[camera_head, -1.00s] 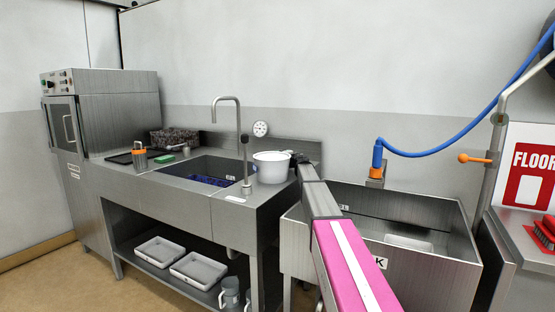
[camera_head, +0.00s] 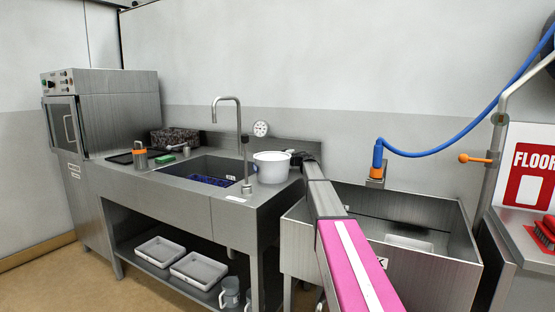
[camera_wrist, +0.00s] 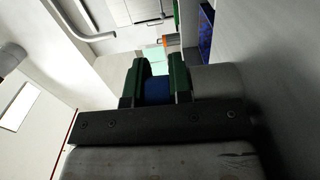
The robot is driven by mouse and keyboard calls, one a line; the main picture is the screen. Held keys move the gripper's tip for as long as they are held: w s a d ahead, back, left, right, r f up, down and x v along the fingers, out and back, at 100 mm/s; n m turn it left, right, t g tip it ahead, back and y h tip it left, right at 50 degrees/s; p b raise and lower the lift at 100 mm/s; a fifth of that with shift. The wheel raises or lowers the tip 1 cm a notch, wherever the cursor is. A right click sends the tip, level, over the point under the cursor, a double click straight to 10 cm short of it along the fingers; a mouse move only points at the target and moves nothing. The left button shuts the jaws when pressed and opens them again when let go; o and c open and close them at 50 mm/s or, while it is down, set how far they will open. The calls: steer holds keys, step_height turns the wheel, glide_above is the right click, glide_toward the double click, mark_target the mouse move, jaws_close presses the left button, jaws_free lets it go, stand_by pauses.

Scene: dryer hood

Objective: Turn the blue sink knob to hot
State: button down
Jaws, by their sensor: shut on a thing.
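In the wrist view, the blue knob (camera_wrist: 157,91) sits between the two green fingers of my gripper (camera_wrist: 158,75). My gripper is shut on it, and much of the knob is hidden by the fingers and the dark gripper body. In the head view, my arm reaches to the right end of the counter, and the dark end of it (camera_head: 303,158) is just right of the white pot. The sink (camera_head: 208,165) with a tall curved faucet (camera_head: 239,125) is left of the pot.
A white pot (camera_head: 271,168) stands on the counter close beside my gripper. A deep steel basin (camera_head: 440,262) lies right of and below my arm. A blue hose (camera_head: 425,153) hangs behind it. An orange-topped container (camera_head: 139,155) stands at the counter's left.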

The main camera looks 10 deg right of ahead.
steer(key=n+g+y, duration=0.1)
steer(key=n+g, duration=0.1)
steer(key=g, duration=0.2)
steer(key=n+g+y, duration=0.2)
steer(key=n+g, duration=0.1)
steer(key=g, duration=0.1)
steer(key=shift+s+a+n, duration=0.1)
steer(key=shift+s+n, duration=0.1)
steer(key=shift+n, duration=0.1)
steer(key=shift+s+n+g, duration=0.25)
steer(key=shift+n+g, duration=0.9)
steer(key=shift+g, duration=0.65)
steer(key=shift+s+n+g, duration=0.25)
steer(key=shift+n+g, duration=0.9)
steer(key=shift+g, duration=0.65)
steer(key=shift+s+g, duration=0.1)
steer(key=shift+g, duration=0.2)
steer(key=c, duration=1)
jaws_free()
steer(key=shift+c, duration=0.2)
